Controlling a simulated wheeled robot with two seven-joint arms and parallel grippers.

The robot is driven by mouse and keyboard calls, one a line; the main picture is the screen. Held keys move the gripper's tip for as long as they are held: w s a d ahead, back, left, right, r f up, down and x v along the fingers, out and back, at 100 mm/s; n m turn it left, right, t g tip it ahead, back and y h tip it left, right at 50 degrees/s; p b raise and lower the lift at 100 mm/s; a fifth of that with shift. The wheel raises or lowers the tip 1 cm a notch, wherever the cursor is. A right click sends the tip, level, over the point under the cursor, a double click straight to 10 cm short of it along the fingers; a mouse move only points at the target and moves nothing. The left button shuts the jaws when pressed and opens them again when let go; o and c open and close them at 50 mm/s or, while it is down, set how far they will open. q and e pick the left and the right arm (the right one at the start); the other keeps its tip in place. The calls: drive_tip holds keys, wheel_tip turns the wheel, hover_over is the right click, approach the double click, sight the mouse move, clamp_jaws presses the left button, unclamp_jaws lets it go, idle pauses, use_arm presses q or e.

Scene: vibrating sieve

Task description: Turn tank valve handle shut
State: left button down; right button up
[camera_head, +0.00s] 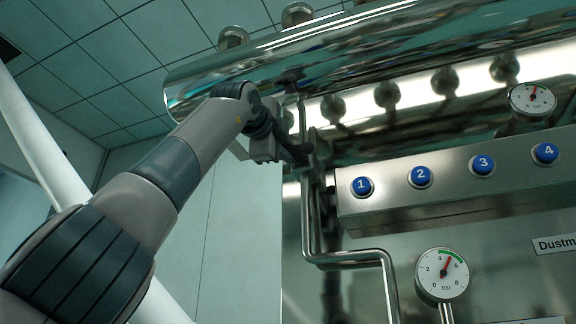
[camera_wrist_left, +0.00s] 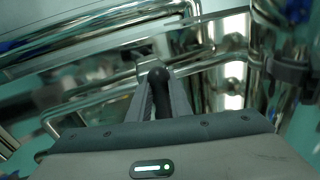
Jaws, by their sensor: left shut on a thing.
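My left gripper (camera_head: 300,156) reaches up to the vertical pipe just below the large polished tank (camera_head: 400,45) in the head view. In the left wrist view, my left gripper (camera_wrist_left: 160,98) is shut on a black, round-ended valve handle (camera_wrist_left: 159,78) that lies between its two fingers. In the head view the handle is mostly hidden by the gripper, and its exact angle cannot be told. My right gripper is in neither view.
A steel panel (camera_head: 400,205) with blue numbered buttons stands close to the right of the gripper. A pressure gauge (camera_head: 442,275) sits below it and another gauge (camera_head: 532,99) above right. A bent pipe (camera_head: 345,257) runs below the gripper. Open room lies to the left.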

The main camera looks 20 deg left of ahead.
use_arm(q)
drive_tip(key=shift+f+n, duration=0.15)
drive_tip(key=shift+n, duration=0.65)
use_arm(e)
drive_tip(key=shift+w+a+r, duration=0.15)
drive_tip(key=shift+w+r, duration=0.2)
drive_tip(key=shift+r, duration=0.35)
use_arm(q)
drive_tip(key=c, duration=1.6)
unclamp_jaws()
drive_tip(key=shift+a, duration=0.1)
drive_tip(key=shift+c, duration=0.2)
drive_tip(key=shift+s+b, duration=0.15)
drive_tip(key=shift+b, duration=0.2)
